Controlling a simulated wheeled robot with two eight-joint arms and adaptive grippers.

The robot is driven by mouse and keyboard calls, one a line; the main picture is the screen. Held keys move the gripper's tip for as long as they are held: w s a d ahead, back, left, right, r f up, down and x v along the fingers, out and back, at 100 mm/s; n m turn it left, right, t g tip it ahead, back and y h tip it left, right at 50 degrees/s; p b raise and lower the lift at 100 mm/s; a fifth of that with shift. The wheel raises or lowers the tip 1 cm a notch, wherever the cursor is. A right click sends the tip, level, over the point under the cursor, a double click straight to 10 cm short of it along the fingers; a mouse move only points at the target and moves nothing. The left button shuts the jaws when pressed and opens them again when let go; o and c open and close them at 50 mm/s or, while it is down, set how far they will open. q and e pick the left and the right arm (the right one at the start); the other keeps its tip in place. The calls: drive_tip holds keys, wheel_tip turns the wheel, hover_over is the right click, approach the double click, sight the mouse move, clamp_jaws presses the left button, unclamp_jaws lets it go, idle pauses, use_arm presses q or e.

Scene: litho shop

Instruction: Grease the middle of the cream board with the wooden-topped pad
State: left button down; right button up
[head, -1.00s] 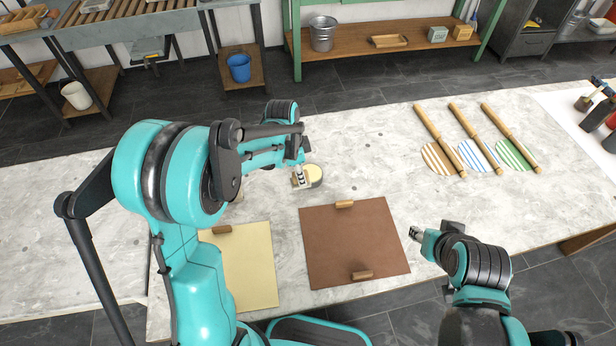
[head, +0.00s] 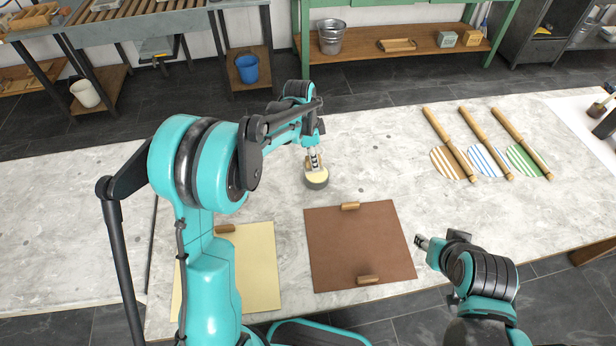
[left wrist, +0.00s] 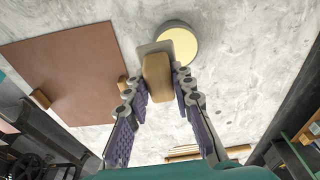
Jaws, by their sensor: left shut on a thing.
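The wooden-topped pad (left wrist: 158,78) is held by its wooden block between the fingers of my left gripper (head: 312,158). In the left wrist view its grey plate overlaps the near edge of a round tin (left wrist: 180,36) with pale yellow contents. The tin (head: 317,181) stands on the table behind the boards. I cannot tell whether the pad touches it. The cream board (head: 255,270) lies at the front left, partly hidden by my left arm, with a wooden handle at its far edge. My right gripper (head: 421,241) is empty beside the brown board; its fingers are too small to judge.
The brown board (head: 360,240) with two wooden handles lies right of the cream board. Three wooden rods (head: 486,143) with striped round pieces lie at the back right. The marble table (head: 385,150) is clear between the tin and the rods.

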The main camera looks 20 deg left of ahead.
use_arm(q)
drive_tip(key=shift+w+d+f+b, duration=0.1)
drive_tip(key=shift+w+f+b, duration=0.5)
drive_tip(key=shift+f+b, duration=0.35)
drive_tip(key=shift+w+d+f+b, duration=0.1)
drive_tip(key=shift+w+f+b, duration=0.55)
drive_tip(key=shift+f, duration=0.35)
drive_tip(key=shift+w+d+f+b, duration=0.1)
drive_tip(key=shift+w+f+b, duration=0.4)
drive_tip(key=shift+f+b, duration=0.45)
use_arm(e)
drive_tip(key=shift+f, duration=2.9)
use_arm(q)
drive_tip(key=shift+f, duration=0.6)
use_arm(e)
drive_tip(key=shift+f, duration=0.3)
use_arm(q)
drive_tip(key=shift+r, duration=0.1)
wheel_tip(320, 180, up, 7)
drive_tip(key=p, duration=0.4)
use_arm(e)
wheel_tip(320, 180, up, 5)
drive_tip(key=shift+f, duration=0.1)
use_arm(q)
drive_tip(key=shift+s, duration=0.1)
